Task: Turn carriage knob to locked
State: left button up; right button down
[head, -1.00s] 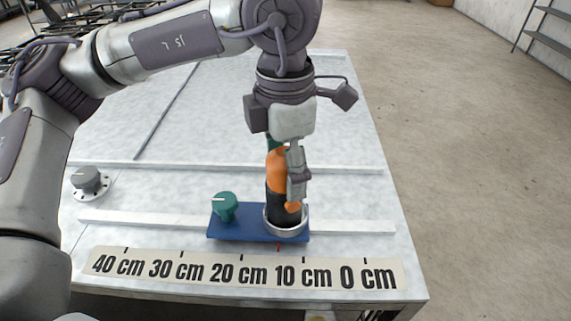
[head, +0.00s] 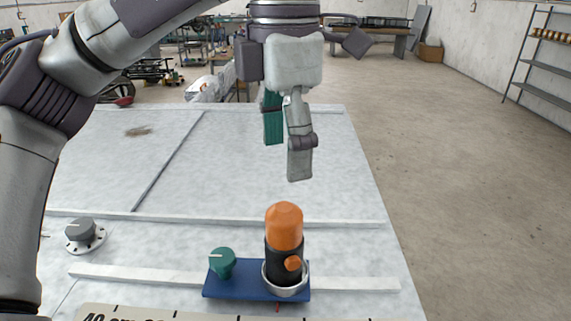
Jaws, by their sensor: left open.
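The blue carriage (head: 238,287) sits on the light table near its front edge. The green carriage knob (head: 222,263) stands on its left part, with a pale pointer line facing left. A black and orange cylinder (head: 284,240) stands upright in a silver ring (head: 285,278) on the carriage's right part. An orange knob shows on the cylinder's front. My left gripper (head: 286,160) is open and empty, pointing down above the cylinder and apart from it. Its one finger is green, the other grey. My right gripper is not in view.
A grey knob on a white dial (head: 84,235) is at the table's left. A ruler strip (head: 140,314) is partly cut off at the bottom.

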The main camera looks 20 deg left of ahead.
aim_at(222, 259)
jog(key=k+l, duration=0.15)
jog(key=l, duration=0.25)
jog(key=k+l, duration=0.15)
jog(key=l, duration=0.25)
jog(key=k+l, duration=0.1)
jog(key=l, duration=0.3)
jog(key=k+l, duration=0.15)
jog(key=l, duration=0.25)
jog(key=k+l, duration=0.15)
jog(key=l, duration=0.25)
